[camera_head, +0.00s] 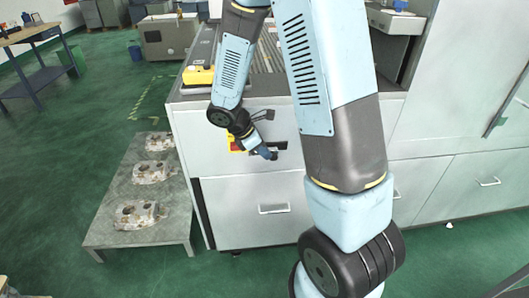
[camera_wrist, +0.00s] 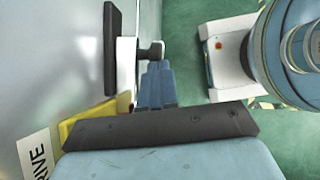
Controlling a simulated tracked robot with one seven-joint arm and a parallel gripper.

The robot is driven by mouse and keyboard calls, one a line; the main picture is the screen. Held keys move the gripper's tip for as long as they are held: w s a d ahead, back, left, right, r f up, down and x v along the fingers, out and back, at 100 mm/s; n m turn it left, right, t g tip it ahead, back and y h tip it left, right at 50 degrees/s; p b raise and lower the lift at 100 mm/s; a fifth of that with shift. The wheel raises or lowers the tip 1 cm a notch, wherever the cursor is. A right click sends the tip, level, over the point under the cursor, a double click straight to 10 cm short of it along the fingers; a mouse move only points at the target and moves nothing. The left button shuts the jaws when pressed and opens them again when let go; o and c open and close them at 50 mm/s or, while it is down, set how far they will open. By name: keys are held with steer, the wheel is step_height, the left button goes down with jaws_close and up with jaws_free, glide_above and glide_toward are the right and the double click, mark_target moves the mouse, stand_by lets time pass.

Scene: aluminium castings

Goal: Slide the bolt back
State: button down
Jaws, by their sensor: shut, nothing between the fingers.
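The bolt is on the grey front of the machine cabinet. In the wrist view its dark knob (camera_wrist: 152,50) stands out beside a pale bracket and a long dark bar (camera_wrist: 112,45). In the head view a dark bar shows behind my gripper (camera_head: 268,153), which largely hides the bolt. In the wrist view my gripper's blue fingers (camera_wrist: 157,84) are shut and empty, with their tips right at the knob. I cannot tell whether they touch it. How far the bolt is pushed along is not clear.
A yellow plate (camera_wrist: 92,122) and a white label (camera_wrist: 38,152) are on the cabinet front close to my gripper. A drawer handle (camera_head: 273,208) sits below. A low table (camera_head: 108,226) with several castings stands left. Green floor lies open beyond it.

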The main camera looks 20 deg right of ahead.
steer(key=a+f+v, duration=0.1)
steer(key=v, duration=1.2)
steer(key=shift+a, duration=0.45)
steer(key=shift+w+r, duration=0.1)
steer(key=shift+r, duration=0.05)
steer(key=s+d+r+m+t+y, duration=0.3)
steer(key=s+d+r+m, duration=0.1)
steer(key=s+r+m, duration=0.4)
steer(key=s+d+r+m+t+y, duration=0.2)
steer(key=s+d+r+m+y, duration=0.1)
steer(key=s+r+m, duration=0.6)
steer(key=shift+s+d+r+m+t, duration=0.3)
steer(key=shift+s+d+t, duration=0.1)
steer(key=shift+s+d, duration=0.5)
steer(key=shift+a, duration=0.1)
steer(key=c, duration=1.8)
jaws_free()
